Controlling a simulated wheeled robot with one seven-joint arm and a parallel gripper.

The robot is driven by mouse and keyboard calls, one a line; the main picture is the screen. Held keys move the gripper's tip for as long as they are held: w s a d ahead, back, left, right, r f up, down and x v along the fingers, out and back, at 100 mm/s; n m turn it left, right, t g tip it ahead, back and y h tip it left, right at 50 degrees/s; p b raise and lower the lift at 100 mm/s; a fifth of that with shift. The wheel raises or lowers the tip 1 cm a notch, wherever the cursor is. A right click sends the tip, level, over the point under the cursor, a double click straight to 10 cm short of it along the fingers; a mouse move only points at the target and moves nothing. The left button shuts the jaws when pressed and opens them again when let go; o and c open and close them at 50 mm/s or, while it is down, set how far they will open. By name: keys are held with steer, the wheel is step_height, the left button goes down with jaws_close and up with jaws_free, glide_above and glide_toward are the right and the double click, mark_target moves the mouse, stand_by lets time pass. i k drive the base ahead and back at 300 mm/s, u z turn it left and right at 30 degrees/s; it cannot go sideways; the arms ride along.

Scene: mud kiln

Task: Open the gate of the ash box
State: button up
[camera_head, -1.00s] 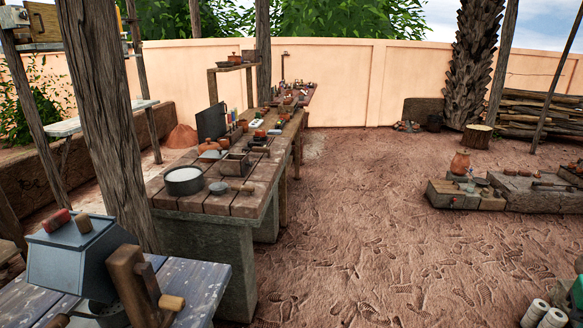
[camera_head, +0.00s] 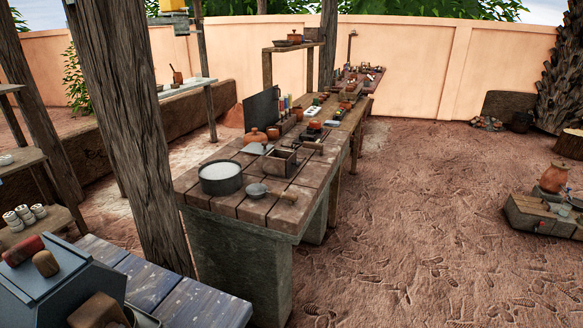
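I cannot tell for sure which thing is the ash box, and no gate can be made out. A small grey-brown open-topped box (camera_head: 280,163) stands on the long plank-topped bench (camera_head: 252,207), behind a dark round pot with white contents (camera_head: 221,178). A larger blue-grey angular box (camera_head: 65,290) stands at the lower left, with a red and a tan cylinder on top. It is cut off by the picture edge. My gripper is not in view.
A blue-grey plank table (camera_head: 155,283) and a thick wooden post (camera_head: 130,130) stand at the left, close to the bench. Open trodden ground (camera_head: 420,240) lies right of the bench. A low block with a clay pot (camera_head: 552,177) stands at the far right.

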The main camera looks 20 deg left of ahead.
mark_target(292, 163)
steer(key=u, duration=0.7)
steer(key=k, duration=0.6)
steer(key=z, duration=0.6)
steer(key=k, duration=0.7)
steer(key=z, duration=0.35)
steer(key=i, duration=1)
steer(key=u, duration=0.7)
steer(key=i, duration=1.25)
steer(key=u, duration=0.65)
